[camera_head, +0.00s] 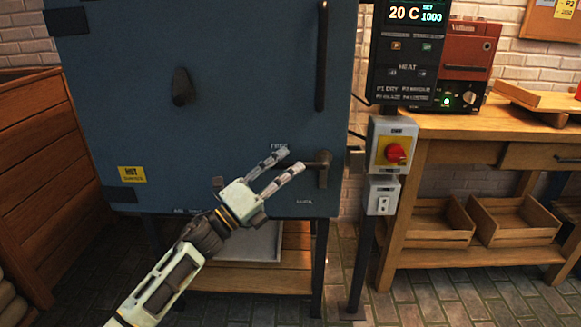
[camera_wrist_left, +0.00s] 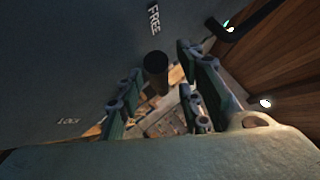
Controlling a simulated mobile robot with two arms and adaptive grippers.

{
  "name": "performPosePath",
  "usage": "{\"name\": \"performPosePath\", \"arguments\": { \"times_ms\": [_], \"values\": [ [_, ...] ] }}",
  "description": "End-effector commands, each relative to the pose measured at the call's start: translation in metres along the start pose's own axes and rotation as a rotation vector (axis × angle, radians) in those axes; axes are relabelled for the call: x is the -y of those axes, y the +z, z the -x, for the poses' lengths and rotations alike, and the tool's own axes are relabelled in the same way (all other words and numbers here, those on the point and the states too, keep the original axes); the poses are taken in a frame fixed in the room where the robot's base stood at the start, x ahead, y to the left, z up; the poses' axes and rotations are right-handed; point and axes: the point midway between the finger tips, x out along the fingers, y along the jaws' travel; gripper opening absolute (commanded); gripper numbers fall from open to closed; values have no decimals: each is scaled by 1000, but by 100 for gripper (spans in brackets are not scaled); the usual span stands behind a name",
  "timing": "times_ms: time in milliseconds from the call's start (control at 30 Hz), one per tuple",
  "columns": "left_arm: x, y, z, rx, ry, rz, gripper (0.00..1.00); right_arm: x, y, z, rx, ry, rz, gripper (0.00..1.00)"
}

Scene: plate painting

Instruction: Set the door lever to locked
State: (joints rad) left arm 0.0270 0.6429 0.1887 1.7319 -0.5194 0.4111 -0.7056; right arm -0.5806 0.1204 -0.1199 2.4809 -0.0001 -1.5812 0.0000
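The dark door lever (camera_head: 323,172) is at the lower right of the blue kiln door (camera_head: 230,100), between the printed words FREE above and LOCK below. My left gripper (camera_head: 291,160) is open, its two fingers pointing at the lever from the left. In the left wrist view a dark rounded bar end (camera_wrist_left: 156,64), likely the lever, shows in the gap between the spread fingers (camera_wrist_left: 160,100). I see no finger closed on it; whether one touches it I cannot tell. My right gripper is not in view.
A long vertical door handle (camera_head: 321,55) stands above the lever. A grey box with a red knob (camera_head: 395,153) is on a post to the right. A wooden workbench (camera_head: 460,125) stands further right, and wooden slats (camera_head: 40,150) at left. Brick floor is open in front.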

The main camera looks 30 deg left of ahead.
Motion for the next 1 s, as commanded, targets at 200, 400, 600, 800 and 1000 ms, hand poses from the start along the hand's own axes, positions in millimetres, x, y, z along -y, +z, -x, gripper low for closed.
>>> {"name": "performPosePath", "arguments": {
  "times_ms": [200,400,600,800,1000],
  "values": [
    [0,0,-14,0,0,-1,34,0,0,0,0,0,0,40],
    [0,0,-15,0,2,0,34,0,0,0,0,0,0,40],
    [0,0,-15,0,1,0,21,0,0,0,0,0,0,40],
    [0,0,-14,0,1,0,3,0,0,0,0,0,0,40],
    [-1,0,-14,0,2,0,0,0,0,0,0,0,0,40]
  ]
}}
